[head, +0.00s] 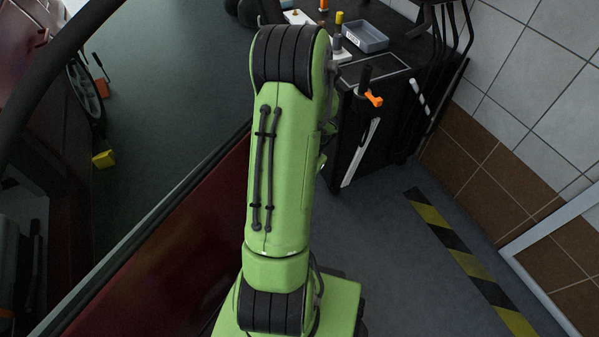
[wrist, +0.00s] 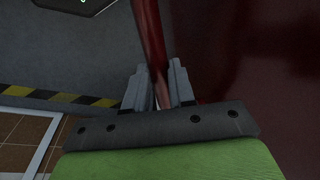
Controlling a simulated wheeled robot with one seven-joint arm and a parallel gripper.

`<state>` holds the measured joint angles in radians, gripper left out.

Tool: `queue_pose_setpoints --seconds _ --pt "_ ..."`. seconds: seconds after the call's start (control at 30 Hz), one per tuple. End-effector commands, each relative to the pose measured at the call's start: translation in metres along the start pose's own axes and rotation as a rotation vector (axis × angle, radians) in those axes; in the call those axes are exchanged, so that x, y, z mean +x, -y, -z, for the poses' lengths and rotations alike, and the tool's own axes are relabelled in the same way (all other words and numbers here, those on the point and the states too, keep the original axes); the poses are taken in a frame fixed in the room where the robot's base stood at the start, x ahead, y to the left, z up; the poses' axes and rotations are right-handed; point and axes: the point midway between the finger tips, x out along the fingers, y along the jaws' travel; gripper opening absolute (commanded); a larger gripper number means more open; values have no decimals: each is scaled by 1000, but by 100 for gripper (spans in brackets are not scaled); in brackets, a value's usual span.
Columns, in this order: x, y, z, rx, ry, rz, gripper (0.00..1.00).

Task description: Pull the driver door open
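The dark red car body with the driver door (head: 185,260) runs diagonally across the lower left of the head view, below a large window. My green arm covers the middle of that view and hides my gripper there. In the wrist view my gripper's two grey fingers (wrist: 160,86) stand a small distance apart. A narrow glossy red strip (wrist: 152,40) runs down between them. I cannot tell whether it is a handle or a door edge, or whether the fingers press on it.
A black cabinet (head: 358,150) with a grey tray (head: 365,36) on top stands behind my arm. A tiled wall (head: 540,70) bounds the right. Grey floor with a yellow-black stripe (head: 470,262) is clear between car and wall. A white frame (head: 550,238) stands at far right.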

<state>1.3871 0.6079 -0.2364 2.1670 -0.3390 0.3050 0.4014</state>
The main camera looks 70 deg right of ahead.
Motion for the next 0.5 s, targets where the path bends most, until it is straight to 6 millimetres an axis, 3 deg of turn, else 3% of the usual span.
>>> queue_pose_setpoints --seconds 0.03,0.2,0.5 --pt "-1 1 1 -1 -3 2 27" --pt "0 0 0 0 -1 1 49" --pt "-5 0 1 0 -2 0 49"
